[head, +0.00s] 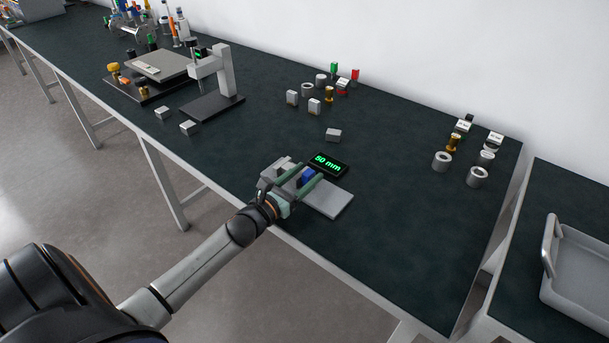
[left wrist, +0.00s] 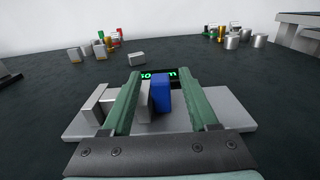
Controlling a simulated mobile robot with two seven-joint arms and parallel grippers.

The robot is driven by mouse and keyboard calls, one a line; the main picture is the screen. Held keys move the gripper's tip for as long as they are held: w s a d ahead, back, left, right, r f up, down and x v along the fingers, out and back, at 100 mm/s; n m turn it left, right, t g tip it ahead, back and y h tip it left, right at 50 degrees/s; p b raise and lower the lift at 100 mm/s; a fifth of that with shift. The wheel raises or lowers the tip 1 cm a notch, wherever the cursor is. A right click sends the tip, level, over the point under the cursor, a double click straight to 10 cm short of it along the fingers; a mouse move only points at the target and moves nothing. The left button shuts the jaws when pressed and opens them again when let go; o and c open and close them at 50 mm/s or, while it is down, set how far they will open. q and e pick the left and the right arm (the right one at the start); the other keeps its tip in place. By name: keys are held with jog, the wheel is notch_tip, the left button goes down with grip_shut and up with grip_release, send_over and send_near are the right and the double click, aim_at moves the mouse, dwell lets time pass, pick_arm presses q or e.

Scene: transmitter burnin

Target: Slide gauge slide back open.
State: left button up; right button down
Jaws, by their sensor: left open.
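The gauge has a flat grey base plate (head: 330,201) near the table's front edge, with a black display (head: 328,164) reading "50 mm" in green behind it. A blue block (head: 308,176), apparently the slide's grip, stands on the plate; it also shows in the left wrist view (left wrist: 161,93). A grey upright block (left wrist: 143,97) is just left of it, and another grey block (left wrist: 96,105) stands further left, outside the fingers. My left gripper (head: 310,173) is open, its green fingers on either side of the blue block, with a visible gap to the left finger. My right gripper is not in view.
A small grey block (head: 333,134) lies behind the display. Several rings, blocks and brass pieces stand at the back and right. A grey stand (head: 212,105) is at the left. A tray (head: 585,270) sits on the right-hand table. The table right of the gauge is clear.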

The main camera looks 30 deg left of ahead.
pick_arm(q)
grip_shut()
dwell(0.4)
dwell(1.0)
